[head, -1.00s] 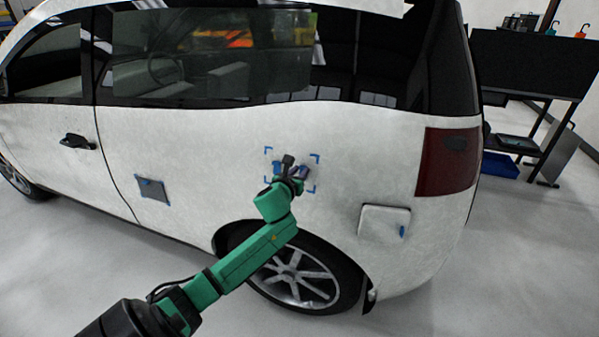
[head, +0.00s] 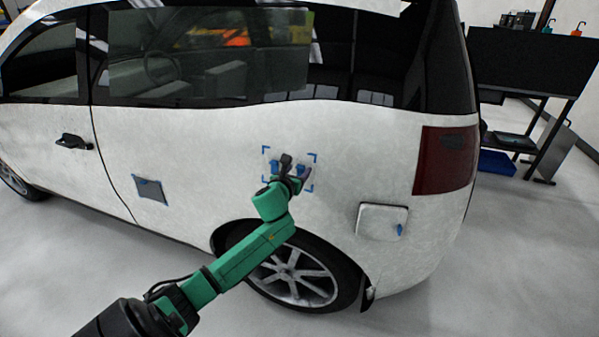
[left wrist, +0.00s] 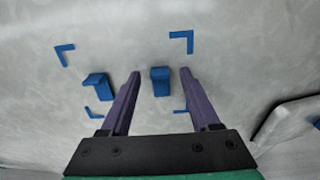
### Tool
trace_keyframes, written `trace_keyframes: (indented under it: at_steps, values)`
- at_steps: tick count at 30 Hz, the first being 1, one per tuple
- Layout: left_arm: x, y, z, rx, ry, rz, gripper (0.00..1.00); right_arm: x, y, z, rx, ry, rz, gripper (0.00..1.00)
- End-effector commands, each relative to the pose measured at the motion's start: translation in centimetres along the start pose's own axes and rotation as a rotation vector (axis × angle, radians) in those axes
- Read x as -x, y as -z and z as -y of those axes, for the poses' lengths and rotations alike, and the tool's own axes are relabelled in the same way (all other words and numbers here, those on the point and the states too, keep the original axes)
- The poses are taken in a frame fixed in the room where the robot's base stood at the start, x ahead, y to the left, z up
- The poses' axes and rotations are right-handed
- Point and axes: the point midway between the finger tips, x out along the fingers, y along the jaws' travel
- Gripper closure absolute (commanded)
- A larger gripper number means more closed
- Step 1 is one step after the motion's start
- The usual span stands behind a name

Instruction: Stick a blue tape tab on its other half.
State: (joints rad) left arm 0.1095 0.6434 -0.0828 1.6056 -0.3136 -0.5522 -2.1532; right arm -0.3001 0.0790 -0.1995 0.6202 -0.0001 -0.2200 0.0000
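Two small blue tape tabs are on the white car side, inside a frame of blue corner marks. In the left wrist view one tab (left wrist: 160,81) lies between my left gripper's purple fingers, with a gap on both sides. The other tab (left wrist: 97,87) sits to the left, just outside the left finger. The two tabs are apart. My left gripper (left wrist: 160,73) is open, its tips near the panel. In the head view the gripper (head: 289,170) partly covers this spot; a tab (head: 274,168) shows at its left. My right gripper is not in view.
A grey square patch (head: 151,190) with a blue piece is on the car's door side. A fuel flap (head: 381,222) with a blue piece (head: 400,229) is right of the wheel (head: 298,277). A dark workbench (head: 527,68) stands behind the car at right.

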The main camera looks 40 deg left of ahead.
Motion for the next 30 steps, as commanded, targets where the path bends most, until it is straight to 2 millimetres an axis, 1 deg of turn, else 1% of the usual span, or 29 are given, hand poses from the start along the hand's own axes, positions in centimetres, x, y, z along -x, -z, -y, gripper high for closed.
trace_keyframes:
  at_steps: [7, 11, 14, 21, 24, 27, 30]
  values:
    - [0.2, 0.0, 0.0, -0.001, 0.0, 0.0, 0.38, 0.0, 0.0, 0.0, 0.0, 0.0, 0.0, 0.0]
    - [1.5, 0.1, -0.1, -0.003, -0.001, -0.002, 0.38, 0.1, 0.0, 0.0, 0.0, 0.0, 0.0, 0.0]
    - [3.7, 0.2, 0.0, -0.004, 0.002, -0.003, 0.38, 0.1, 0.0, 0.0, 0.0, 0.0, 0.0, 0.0]
    - [9.9, 0.2, 0.1, -0.002, 0.002, -0.004, 0.38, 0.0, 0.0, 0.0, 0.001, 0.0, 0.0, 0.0]
    - [12.2, 0.2, 0.1, -0.002, 0.002, -0.004, 0.38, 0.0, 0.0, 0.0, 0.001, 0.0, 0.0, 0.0]
    - [13.7, 0.1, 0.1, 0.0, 0.001, -0.002, 0.38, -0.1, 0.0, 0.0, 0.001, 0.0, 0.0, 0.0]
    - [14.4, 0.1, 0.0, 0.001, 0.0, -0.002, 0.38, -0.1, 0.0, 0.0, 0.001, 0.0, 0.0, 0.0]
